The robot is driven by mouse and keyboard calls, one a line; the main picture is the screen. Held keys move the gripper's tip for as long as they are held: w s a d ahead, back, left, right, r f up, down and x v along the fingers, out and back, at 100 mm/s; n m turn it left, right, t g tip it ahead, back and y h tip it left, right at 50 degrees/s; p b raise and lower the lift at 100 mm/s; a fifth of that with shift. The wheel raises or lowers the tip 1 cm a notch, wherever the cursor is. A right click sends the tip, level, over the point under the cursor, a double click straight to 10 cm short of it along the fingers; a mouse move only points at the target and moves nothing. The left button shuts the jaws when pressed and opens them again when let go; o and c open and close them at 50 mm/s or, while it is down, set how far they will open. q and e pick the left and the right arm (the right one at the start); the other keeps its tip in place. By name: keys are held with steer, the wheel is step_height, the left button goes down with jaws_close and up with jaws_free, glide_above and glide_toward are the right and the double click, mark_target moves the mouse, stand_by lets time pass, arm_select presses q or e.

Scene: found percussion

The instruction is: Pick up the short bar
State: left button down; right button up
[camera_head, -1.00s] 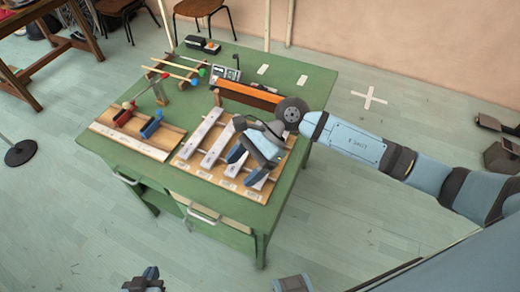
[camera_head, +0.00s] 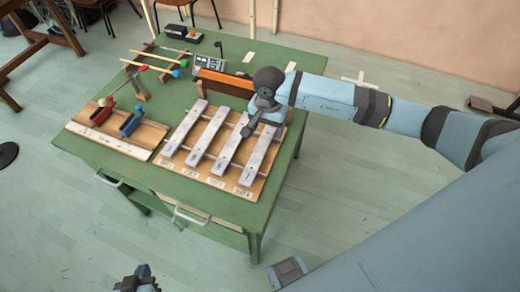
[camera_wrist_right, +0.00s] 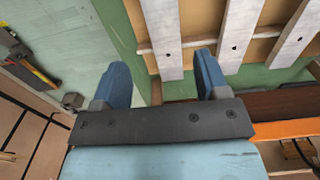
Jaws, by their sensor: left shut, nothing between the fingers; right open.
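Several pale metal bars lie side by side across a wooden board (camera_head: 225,183) on the green table. The rightmost bar (camera_head: 253,163) is nearest my right gripper; I cannot tell surely which bar is the short one. My right gripper (camera_head: 262,127) is open and empty, above the far end of the rightmost bars and partly hiding them. In the right wrist view its spread fingers (camera_wrist_right: 162,72) point toward the end of one bar (camera_wrist_right: 161,35), with other bars to the right. My left gripper (camera_head: 138,280) is shut, low at the bottom edge, away from the table.
A second board (camera_head: 117,137) with a red and a blue holder stands left of the bars. An orange-and-dark box (camera_head: 222,85) lies behind them. Mallets with coloured heads (camera_head: 150,65) rest on a rack at the back left. The table's right edge is near the bars.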

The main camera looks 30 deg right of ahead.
mark_target(266, 138)
steer(key=f, duration=0.2)
steer(key=w+f, duration=0.1)
steer(key=f, duration=0.2)
steer(key=shift+f, duration=0.1)
steer(key=c, duration=1.2)
